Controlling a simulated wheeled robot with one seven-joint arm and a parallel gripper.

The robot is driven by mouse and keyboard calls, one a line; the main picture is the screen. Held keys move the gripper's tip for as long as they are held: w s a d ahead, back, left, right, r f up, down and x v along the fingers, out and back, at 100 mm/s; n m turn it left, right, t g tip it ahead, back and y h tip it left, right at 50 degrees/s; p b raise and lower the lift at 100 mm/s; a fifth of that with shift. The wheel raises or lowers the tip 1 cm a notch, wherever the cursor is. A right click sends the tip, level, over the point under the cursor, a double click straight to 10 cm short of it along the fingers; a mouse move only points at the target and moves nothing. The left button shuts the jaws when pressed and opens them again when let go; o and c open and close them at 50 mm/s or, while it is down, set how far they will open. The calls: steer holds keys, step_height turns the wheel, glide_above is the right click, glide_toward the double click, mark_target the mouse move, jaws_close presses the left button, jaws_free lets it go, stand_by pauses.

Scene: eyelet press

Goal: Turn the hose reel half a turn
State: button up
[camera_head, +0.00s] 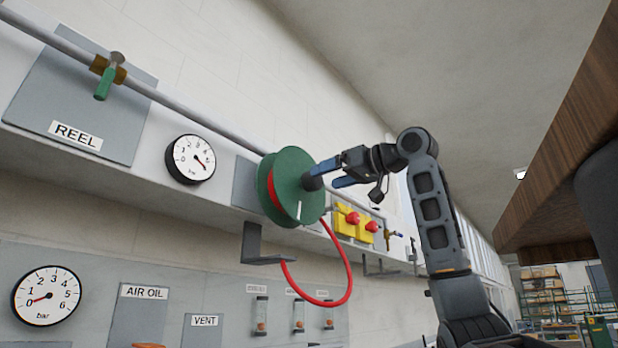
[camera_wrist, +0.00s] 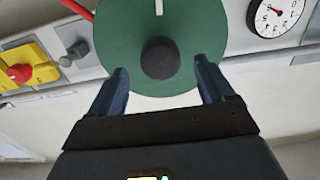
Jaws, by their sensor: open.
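The hose reel (camera_head: 292,180) is a green disc on the wall panel with red hose (camera_head: 348,270) wound on it and hanging in a loop below. A white mark shows low on its face in the head view and at the top edge in the wrist view. A dark round knob (camera_wrist: 160,58) sticks out from the reel's face. My gripper (camera_head: 333,174) is open in front of the reel. In the wrist view its blue fingers (camera_wrist: 161,82) stand on either side of the knob, with gaps showing between them and it.
A grey bracket (camera_head: 262,250) juts out below the reel. Yellow boxes with red knobs (camera_head: 354,224) are to its right. A gauge (camera_head: 190,159) and a pipe with a green-handled valve (camera_head: 106,78) are to its left. A wooden edge (camera_head: 560,140) hangs at the upper right.

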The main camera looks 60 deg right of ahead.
mark_target(318, 180)
steer(key=p+x, duration=0.1)
steer(key=x, duration=0.4)
steer(key=shift+w, duration=0.45)
